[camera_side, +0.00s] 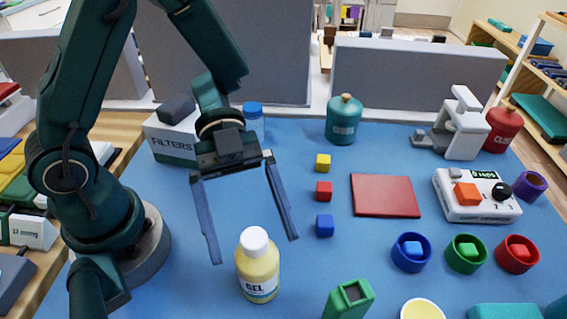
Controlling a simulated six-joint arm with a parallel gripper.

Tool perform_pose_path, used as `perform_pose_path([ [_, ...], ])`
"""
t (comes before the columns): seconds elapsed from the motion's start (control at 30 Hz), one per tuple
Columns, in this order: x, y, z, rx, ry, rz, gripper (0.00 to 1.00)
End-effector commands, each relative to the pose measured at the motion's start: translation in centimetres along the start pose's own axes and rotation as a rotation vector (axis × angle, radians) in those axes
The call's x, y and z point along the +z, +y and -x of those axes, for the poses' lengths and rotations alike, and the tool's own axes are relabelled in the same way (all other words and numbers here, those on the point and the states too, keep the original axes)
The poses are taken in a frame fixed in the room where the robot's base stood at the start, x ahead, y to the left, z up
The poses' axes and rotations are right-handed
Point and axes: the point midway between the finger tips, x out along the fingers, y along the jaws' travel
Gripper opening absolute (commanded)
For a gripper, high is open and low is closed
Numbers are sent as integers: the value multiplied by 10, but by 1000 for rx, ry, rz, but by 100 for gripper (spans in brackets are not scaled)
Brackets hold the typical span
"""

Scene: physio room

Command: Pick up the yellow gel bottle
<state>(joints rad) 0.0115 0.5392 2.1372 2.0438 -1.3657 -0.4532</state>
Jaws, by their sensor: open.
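The yellow gel bottle (258,271) stands upright on the blue mat near the front middle. It has a white cap and a label reading GEL. My gripper (257,251) is open, with its two long fingers spread wide and pointing down.
Yellow, red and blue cubes (323,191), a red pad (386,195) and a green device (348,298) lie to the right. Blue, green and red cups (466,268) sit further right. A FILTERS box (172,142) and a blue-capped bottle (253,122) stand behind my gripper.

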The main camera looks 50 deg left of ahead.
Motion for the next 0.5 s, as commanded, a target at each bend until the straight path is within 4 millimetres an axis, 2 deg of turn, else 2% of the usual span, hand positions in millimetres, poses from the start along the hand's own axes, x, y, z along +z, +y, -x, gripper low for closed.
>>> perform_pose_path([
  [0.1,28,1,-12,4,4,12,100],
  [0.2,46,0,-19,2,2,7,100],
  [0.33,59,0,-24,0,1,2,100],
  [0.5,64,0,-32,1,0,-1,100],
])
